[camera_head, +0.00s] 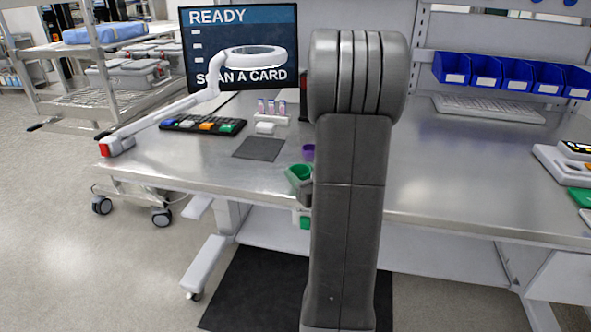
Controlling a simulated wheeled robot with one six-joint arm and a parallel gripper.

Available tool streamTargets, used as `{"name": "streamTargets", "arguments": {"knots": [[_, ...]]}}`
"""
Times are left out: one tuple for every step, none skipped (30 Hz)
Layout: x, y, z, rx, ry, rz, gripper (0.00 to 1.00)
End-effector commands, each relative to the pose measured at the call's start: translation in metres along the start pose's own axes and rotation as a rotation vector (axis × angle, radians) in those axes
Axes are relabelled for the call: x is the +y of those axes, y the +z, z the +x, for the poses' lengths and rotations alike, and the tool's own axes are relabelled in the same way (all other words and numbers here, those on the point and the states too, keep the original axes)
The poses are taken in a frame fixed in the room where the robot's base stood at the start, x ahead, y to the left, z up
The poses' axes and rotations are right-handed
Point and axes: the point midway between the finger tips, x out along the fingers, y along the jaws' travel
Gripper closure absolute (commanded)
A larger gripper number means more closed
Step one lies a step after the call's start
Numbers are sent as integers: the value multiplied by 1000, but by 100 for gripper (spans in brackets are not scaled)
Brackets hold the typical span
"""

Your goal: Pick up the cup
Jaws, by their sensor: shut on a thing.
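A green cup (298,176) shows at the left side of my grey arm, over the front part of the metal table. Its right side is hidden behind the arm. A small dark grey part of my gripper (306,194) shows just below and beside the cup, shut on it. The rest of the gripper is hidden behind the arm. A purple object (308,152), perhaps another cup, is behind the green one and partly hidden.
On the metal table (430,190) stand a screen (240,50), a white magnifier lamp (213,85), a keypad (203,125), a dark mat (259,149) and small vials (271,108). Blue bins (515,72) hang at right.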

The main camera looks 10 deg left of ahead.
Motion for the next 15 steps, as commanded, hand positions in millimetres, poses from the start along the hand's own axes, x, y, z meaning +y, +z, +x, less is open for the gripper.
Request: {"name": "streamTargets", "arguments": {"knots": [[1, 1, -11, 0, 3, 0, 70], [1, 1, -17, 0, 5, 0, 70], [0, 1, -24, 0, 3, 0, 70], [1, 1, -28, 0, 4, 0, 70], [1, 1, -33, 0, 4, 0, 70], [1, 1, -40, -1, 4, 0, 70], [1, 0, -44, 0, 4, 0, 70], [0, 0, -49, 0, 3, 0, 70], [1, 1, -55, 0, 4, 1, 70], [1, 1, -58, 0, 4, 0, 70], [1, 1, -62, -1, 4, 0, 70], [1, 0, -68, 0, 4, 0, 70], [1, 0, -72, 0, 3, 0, 70], [1, 0, -76, 1, 4, 0, 70], [0, 0, -81, 0, 3, 0, 70]]}}
